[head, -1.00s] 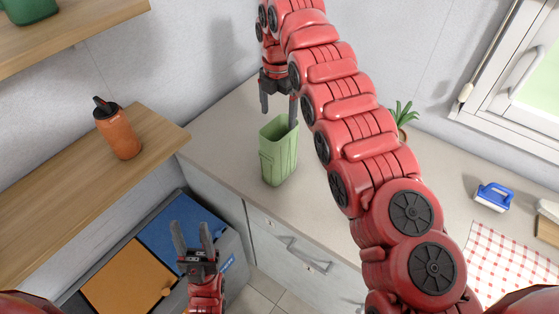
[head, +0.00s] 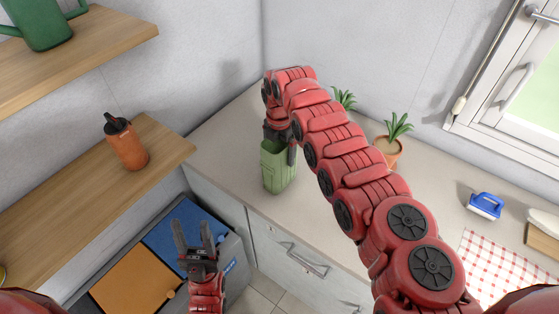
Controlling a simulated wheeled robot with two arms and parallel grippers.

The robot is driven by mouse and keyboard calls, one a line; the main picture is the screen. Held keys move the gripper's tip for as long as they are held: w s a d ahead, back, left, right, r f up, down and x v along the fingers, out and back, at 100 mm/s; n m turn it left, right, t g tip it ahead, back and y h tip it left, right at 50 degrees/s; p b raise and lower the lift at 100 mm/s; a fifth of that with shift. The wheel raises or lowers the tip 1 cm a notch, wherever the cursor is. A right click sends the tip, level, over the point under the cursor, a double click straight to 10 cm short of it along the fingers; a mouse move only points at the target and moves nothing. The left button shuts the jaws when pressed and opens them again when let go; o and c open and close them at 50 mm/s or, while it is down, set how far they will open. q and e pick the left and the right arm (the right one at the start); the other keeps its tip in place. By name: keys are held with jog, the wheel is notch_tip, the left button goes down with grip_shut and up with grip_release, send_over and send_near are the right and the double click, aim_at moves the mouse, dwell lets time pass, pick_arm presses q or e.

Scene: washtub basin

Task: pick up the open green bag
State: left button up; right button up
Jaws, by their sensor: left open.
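The open green bag (head: 279,172) stands upright on the counter, near the counter's left edge. My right gripper (head: 280,146) points down at the bag's mouth. One dark finger shows at the bag's right rim; the other is partly hidden at the back left of the rim. I cannot tell whether the fingers press on the bag. My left gripper (head: 193,230) is open and empty, low in the view in front of the bins, well away from the bag.
My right arm covers part of the counter (head: 222,143). Two potted plants (head: 387,151), a blue-and-white brush (head: 485,205) and a checked cloth (head: 490,262) are to its right. An orange bottle (head: 126,145) stands on the wooden shelf (head: 75,205) at left, with a green watering can (head: 42,22) above.

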jog(key=c, duration=1.5)
